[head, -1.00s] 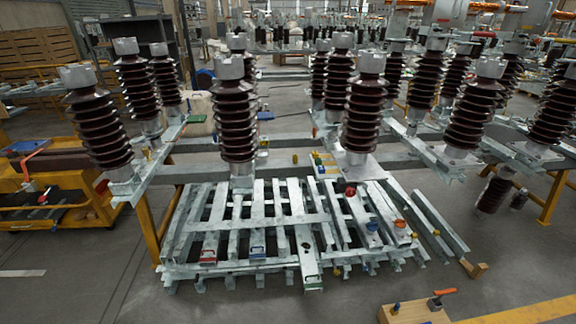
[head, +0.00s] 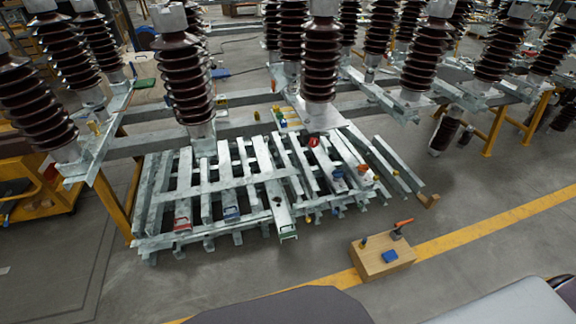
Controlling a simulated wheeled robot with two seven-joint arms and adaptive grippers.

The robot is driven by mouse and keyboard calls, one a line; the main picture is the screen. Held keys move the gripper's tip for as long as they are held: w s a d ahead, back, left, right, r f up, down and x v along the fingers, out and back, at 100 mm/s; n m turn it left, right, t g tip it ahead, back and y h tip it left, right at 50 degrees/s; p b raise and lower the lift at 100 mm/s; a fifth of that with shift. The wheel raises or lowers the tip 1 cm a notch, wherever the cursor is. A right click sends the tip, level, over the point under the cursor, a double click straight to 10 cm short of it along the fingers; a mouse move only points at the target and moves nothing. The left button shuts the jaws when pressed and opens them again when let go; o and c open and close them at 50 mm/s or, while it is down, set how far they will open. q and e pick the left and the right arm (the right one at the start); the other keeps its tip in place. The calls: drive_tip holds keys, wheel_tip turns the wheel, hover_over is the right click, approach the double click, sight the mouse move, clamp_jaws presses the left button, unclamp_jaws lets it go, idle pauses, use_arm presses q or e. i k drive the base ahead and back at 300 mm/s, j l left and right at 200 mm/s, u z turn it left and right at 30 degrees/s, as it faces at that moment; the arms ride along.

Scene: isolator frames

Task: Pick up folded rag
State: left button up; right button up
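A small flat blue piece (head: 390,256) lies on top of a wooden box (head: 378,270) on the floor at the lower right of the head view. It could be the folded rag, but it is too small to tell cloth from another material. Another blue flat piece (head: 220,73) lies farther back behind the insulators. I cannot tell whether that one is cloth. Neither of my grippers shows in the head view.
A orange-handled tool (head: 403,225) stands on the box. A stack of galvanized steel beams (head: 230,185) with small coloured parts lies left of it. Ribbed brown insulators (head: 186,85) stand behind on steel frames. Grey floor (head: 480,250) is clear at the right, crossed by a yellow line (head: 500,220).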

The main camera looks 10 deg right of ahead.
sight(389, 257)
drive_tip(key=z, duration=1.85)
